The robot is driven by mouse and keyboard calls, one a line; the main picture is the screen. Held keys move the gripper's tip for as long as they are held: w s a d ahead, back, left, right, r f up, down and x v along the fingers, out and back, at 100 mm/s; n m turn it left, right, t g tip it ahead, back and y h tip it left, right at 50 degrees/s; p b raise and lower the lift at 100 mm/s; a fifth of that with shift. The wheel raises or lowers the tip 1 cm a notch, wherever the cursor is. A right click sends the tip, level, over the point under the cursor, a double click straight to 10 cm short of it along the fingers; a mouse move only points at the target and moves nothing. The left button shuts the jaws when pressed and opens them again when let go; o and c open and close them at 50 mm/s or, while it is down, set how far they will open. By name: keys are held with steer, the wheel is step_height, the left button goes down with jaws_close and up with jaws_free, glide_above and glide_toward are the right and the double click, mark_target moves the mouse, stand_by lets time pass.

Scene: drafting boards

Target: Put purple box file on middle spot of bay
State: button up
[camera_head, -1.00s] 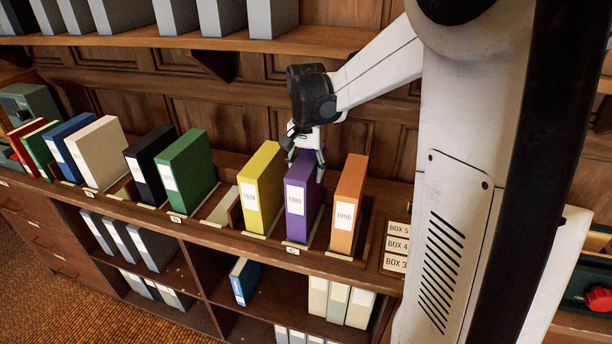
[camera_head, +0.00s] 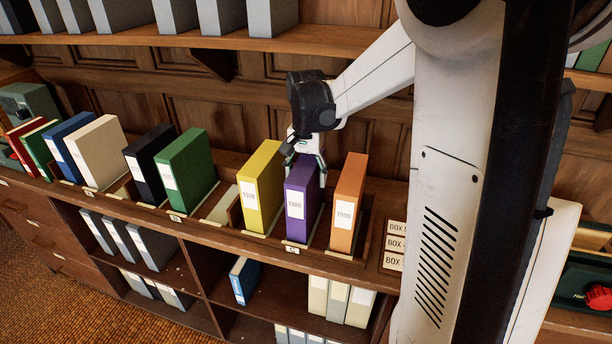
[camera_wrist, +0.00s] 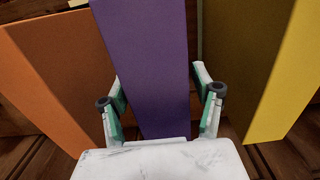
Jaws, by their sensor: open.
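The purple box file (camera_head: 296,212) stands upright in the middle slot of the bay marked C (camera_head: 293,250), between the yellow box file (camera_head: 262,190) and the orange box file (camera_head: 346,205). My gripper (camera_head: 306,168) is above the top of the purple file, pointing down. In the wrist view my gripper (camera_wrist: 162,95) is open, with one finger on each side of the purple file (camera_wrist: 145,60). The orange file (camera_wrist: 45,85) and the yellow file (camera_wrist: 285,80) flank it there. Whether the fingers touch the purple file cannot be told.
A green file (camera_head: 187,170) and a black file (camera_head: 150,165) stand in the bay to the left, with an empty slot (camera_head: 220,208) beside the yellow file. An upper shelf (camera_head: 200,40) with grey files runs behind. Box labels (camera_head: 394,245) are at right.

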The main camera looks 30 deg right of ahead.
step_height(320, 180, up, 12)
steer(key=shift+f, duration=0.15)
steer(key=shift+r, duration=0.2)
steer(key=shift+s+a+r, duration=0.15)
steer(key=shift+s+a, duration=0.05)
steer(key=s+a+f+n+t, duration=0.2)
steer(key=s+a+n, duration=0.3)
steer(key=s+a, duration=0.3)
steer(key=s+a+f+n+t, duration=0.3)
steer(key=s+a, duration=0.5)
steer(key=s, duration=0.3)
steer(key=shift+s+n+t, duration=0.15)
steer(key=shift+n+t, duration=0.75)
steer(key=shift+t, duration=0.2)
